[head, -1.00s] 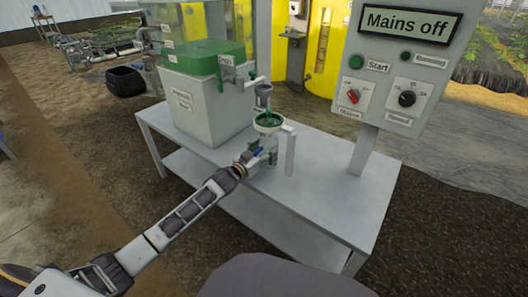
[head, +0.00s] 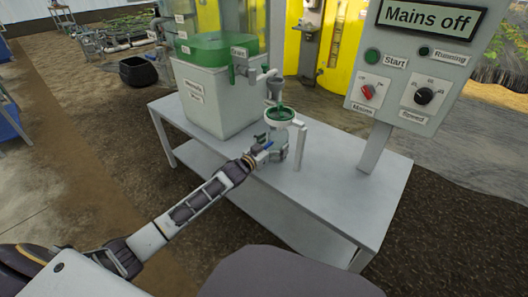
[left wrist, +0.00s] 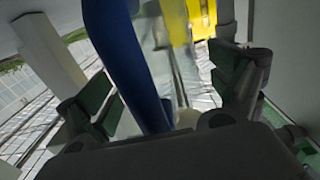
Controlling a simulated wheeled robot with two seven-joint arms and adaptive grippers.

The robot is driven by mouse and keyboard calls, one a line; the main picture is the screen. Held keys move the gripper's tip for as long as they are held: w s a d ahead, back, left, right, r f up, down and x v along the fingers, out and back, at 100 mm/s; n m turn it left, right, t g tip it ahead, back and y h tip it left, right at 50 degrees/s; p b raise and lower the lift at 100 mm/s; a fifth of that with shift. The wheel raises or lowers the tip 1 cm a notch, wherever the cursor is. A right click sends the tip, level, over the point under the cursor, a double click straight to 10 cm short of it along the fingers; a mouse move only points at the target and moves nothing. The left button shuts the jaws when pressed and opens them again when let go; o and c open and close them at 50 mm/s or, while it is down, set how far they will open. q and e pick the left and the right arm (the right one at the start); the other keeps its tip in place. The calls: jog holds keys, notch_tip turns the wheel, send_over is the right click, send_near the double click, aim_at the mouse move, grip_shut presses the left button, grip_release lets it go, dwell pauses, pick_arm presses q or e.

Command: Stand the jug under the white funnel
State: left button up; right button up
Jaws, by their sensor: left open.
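In the left wrist view, the blue handle (left wrist: 128,65) rises between the two open fingers of my left gripper (left wrist: 165,95), with a visible gap on the right. I cannot tell whether the left finger touches it. My right gripper is not in view.
The white table (head: 335,185) is clear on its right and front. A tank with a green lid (head: 207,100) stands behind left, its drain tap reaching above the funnel. The bracket post (head: 300,148) stands right of the jug. A control panel (head: 412,75) rises at right.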

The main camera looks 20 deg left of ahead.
pick_arm(q)
jog(key=shift+s+a, duration=0.2)
jog(key=shift+s, duration=0.4)
jog(key=shift+p+v, duration=0.7)
jog(key=shift+v, duration=0.85)
jog(key=shift+p+v, duration=0.4)
jog(key=shift+v, duration=0.85)
jog(key=shift+p+v, duration=0.45)
jog(key=shift+v, duration=2.1)
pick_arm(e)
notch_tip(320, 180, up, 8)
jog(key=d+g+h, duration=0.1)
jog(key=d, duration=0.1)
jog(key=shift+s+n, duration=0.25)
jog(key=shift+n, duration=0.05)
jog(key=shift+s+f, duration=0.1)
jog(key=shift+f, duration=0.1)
